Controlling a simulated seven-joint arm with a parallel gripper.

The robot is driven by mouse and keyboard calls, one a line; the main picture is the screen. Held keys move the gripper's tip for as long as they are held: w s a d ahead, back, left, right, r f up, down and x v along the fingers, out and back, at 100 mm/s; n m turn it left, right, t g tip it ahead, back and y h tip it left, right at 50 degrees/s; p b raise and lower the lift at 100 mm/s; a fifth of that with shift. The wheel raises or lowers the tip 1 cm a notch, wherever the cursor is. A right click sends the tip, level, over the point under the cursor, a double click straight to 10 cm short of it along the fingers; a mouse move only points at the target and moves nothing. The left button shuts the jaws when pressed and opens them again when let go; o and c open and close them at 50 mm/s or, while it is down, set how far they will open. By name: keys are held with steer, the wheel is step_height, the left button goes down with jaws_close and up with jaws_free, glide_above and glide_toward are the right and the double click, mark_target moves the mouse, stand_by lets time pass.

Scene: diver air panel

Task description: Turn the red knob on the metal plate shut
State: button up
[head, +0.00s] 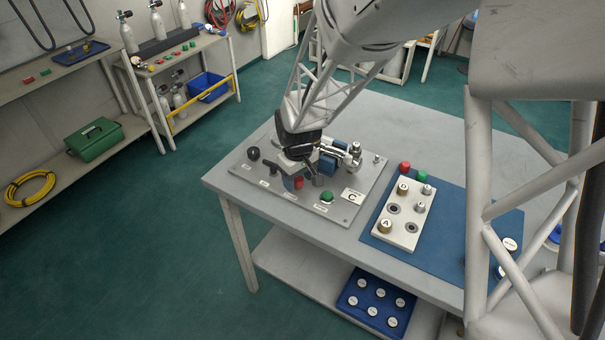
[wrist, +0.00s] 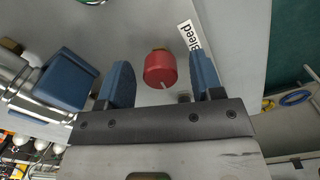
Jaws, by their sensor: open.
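The red knob (wrist: 160,69) is a small ribbed cylinder with a pale line on it, on the metal plate (wrist: 140,18) near a "Bleed" label (wrist: 190,38). In the head view the red knob (head: 299,183) shows low beside my gripper, partly hidden by it. The metal plate (head: 345,208) lies on the grey table. My gripper (wrist: 160,85) is open, with a blue finger on each side of the red knob. Gaps show between the fingers and the knob in the wrist view. I cannot tell the height of the fingertips over the plate.
On the plate, a black knob (head: 253,153) stands left and a green knob (head: 327,197) stands right. Metal fittings (head: 355,150) stand close beside my gripper. A white block (head: 408,238) with round fittings sits on a blue mat (head: 450,250) at right. The table's back (head: 400,120) is clear.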

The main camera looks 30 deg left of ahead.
steer(key=shift+c, duration=0.4)
steer(key=c, duration=0.8)
steer(key=shift+c, duration=0.2)
steer(key=shift+m, duration=0.4)
steer(key=m, duration=0.3)
steer(key=shift+m, duration=0.3)
steer(key=m, duration=0.3)
steer(key=shift+s+a+m, duration=0.1)
steer(key=shift+m, duration=0.2)
steer(key=m, duration=0.4)
steer(key=shift+a+m, duration=0.1)
steer(key=shift+m, duration=2)
